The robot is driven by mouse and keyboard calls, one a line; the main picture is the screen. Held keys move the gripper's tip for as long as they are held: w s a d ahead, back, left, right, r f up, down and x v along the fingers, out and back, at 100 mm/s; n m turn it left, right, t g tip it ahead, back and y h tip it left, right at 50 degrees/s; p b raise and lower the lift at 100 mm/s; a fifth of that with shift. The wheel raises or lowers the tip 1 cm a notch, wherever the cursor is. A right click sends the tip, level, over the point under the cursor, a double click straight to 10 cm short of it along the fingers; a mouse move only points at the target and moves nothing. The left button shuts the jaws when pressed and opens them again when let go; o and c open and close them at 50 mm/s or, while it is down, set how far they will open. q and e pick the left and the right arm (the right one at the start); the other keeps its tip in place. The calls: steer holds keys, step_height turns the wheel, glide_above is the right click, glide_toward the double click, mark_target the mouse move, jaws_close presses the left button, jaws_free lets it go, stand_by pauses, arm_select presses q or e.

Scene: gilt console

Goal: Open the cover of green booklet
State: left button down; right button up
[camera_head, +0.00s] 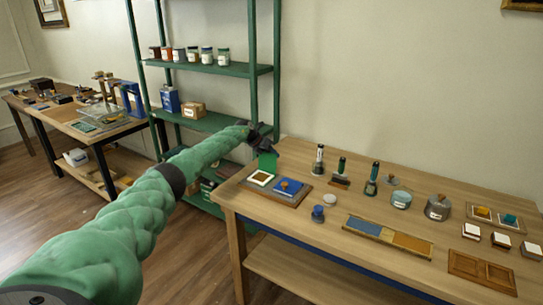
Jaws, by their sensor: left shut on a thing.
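The green booklet's cover (267,161) stands raised, roughly upright, at the left end of the wooden table. Below it is a white page with a brown-edged square (260,178), on a dark board (283,201). My left gripper (263,145) comes in from the left and is shut on the cover's upper edge. The gripper partly hides the top of the cover. A blue booklet (289,188) with a small orange-brown mark lies beside it on the same board. My right gripper is not in view.
A green shelf rack (205,68) stands behind. Another workbench is at far left.

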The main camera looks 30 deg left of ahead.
arm_select(q)
steer(key=shift+a+f, duration=0.2)
steer(key=c, duration=1.4)
jaws_free()
steer(key=shift+o, duration=1)
steer(key=shift+a+f, duration=0.15)
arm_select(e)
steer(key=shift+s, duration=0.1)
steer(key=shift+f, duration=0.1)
arm_select(q)
steer(key=shift+s+r, duration=0.1)
steer(key=shift+r, duration=0.15)
steer(key=shift+s+a+r, duration=0.15)
steer(key=shift+r, duration=0.05)
steer(key=b+v, duration=0.2)
steer(key=v, duration=0.4)
steer(key=shift+s+a+r, duration=0.2)
steer(key=shift+s, duration=0.05)
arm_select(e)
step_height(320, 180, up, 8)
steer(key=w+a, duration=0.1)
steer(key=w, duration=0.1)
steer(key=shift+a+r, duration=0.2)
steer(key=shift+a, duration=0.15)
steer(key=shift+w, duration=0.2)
